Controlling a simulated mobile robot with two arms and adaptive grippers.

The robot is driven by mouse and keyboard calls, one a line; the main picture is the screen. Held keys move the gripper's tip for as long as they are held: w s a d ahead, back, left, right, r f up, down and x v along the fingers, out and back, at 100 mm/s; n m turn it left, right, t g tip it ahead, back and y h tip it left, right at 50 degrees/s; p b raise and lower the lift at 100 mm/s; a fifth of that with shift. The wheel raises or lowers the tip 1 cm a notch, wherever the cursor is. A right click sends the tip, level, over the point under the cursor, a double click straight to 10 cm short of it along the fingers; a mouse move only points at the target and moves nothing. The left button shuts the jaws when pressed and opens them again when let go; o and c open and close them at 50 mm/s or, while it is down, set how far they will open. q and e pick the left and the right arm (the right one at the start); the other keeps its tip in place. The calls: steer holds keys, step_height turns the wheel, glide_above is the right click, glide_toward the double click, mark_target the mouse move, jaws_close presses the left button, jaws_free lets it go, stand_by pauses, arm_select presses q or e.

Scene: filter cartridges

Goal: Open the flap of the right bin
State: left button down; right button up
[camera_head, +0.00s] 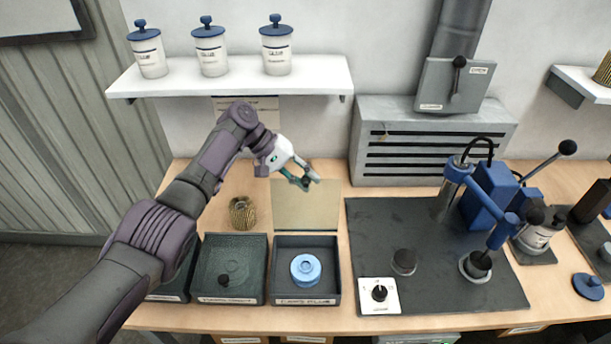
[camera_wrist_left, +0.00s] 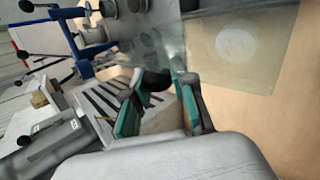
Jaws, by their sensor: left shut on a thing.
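The right bin (camera_head: 334,296) is a dark open-topped tray with a blue round cap (camera_head: 306,268) in it. Its clear flap (camera_head: 305,215) is raised behind the bin's rear edge, and the bin's top is uncovered. My left gripper (camera_head: 304,181) is near the flap's upper part, shut on its small dark knob. In the left wrist view, the gripper fingers (camera_wrist_left: 158,100) close around the dark knob (camera_wrist_left: 154,98), beside the see-through flap (camera_wrist_left: 150,40). The fingers partly hide the knob. My right gripper is not in view.
The middle bin (camera_head: 261,296) beside it has its flap down, with a dark knob (camera_head: 224,281). A ribbed brass filter (camera_head: 242,213) stands behind it. A dark mat (camera_head: 430,285) with a blue press (camera_head: 490,195) lies to the right. A white shelf (camera_head: 230,80) hangs above.

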arm_select(q)
steer(key=shift+w, duration=0.1)
stand_by(0.3)
steer(key=c, duration=1)
jaws_free()
steer(key=v, duration=1.1)
steer(key=shift+w+a+r, duration=0.1)
steer(key=shift+a+r, duration=0.15)
steer(key=shift+a, duration=0.05)
